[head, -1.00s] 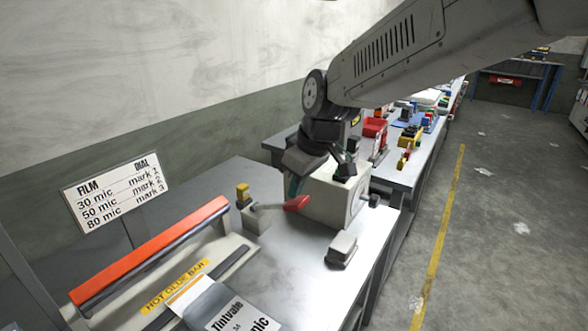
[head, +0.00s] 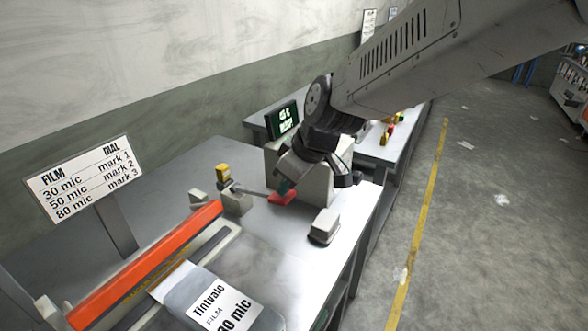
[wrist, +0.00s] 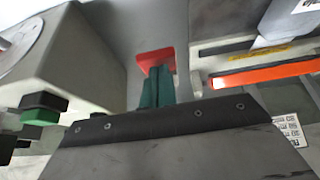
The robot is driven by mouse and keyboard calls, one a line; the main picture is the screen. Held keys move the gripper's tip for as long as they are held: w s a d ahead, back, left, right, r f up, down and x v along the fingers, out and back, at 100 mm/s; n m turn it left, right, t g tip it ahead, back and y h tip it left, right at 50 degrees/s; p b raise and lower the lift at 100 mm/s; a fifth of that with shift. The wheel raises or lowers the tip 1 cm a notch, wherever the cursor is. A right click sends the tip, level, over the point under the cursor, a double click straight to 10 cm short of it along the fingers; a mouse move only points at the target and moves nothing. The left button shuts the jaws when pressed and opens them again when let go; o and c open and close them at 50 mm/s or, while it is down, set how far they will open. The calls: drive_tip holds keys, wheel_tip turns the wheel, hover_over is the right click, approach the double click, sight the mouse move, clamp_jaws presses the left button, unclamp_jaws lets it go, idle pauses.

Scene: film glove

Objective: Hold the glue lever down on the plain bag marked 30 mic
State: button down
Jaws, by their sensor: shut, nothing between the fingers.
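The glue lever's red end (head: 282,198) sits at the end of a grey rod beside the machine, and the rod slopes down toward it. My gripper (head: 287,188) is shut and empty, pointing down at the red end. In the wrist view its green fingers (wrist: 158,88) are together against or just over the red end (wrist: 154,58); exact contact is hard to tell. The long orange bar (head: 150,265) lies over the glue strip. A grey bag (head: 188,290) reaches under it, its white label (head: 220,303) reading Tintvalo, film; the mic figure's first digit is unclear.
A sign (head: 86,180) lists film mics against dial marks. A pale box (head: 318,180) stands behind my gripper, with a dark display (head: 283,119) behind it.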

drive_tip(key=f, duration=0.2)
drive_tip(key=d+f, duration=0.1)
drive_tip(key=shift+s, duration=0.35)
drive_tip(key=shift+s+d+f, duration=0.15)
drive_tip(key=shift+s+f, duration=0.15)
drive_tip(key=shift+f, duration=0.35)
idle(0.5)
idle(2.8)
wheel_tip(320, 180, up, 6)
approach(291, 199)
drive_tip(key=s+d+r, duration=0.1)
drive_tip(key=d+r, duration=0.1)
drive_tip(key=shift+s+d+r, duration=0.2)
drive_tip(key=shift+s+r, duration=0.15)
drive_tip(key=shift+s, duration=0.05)
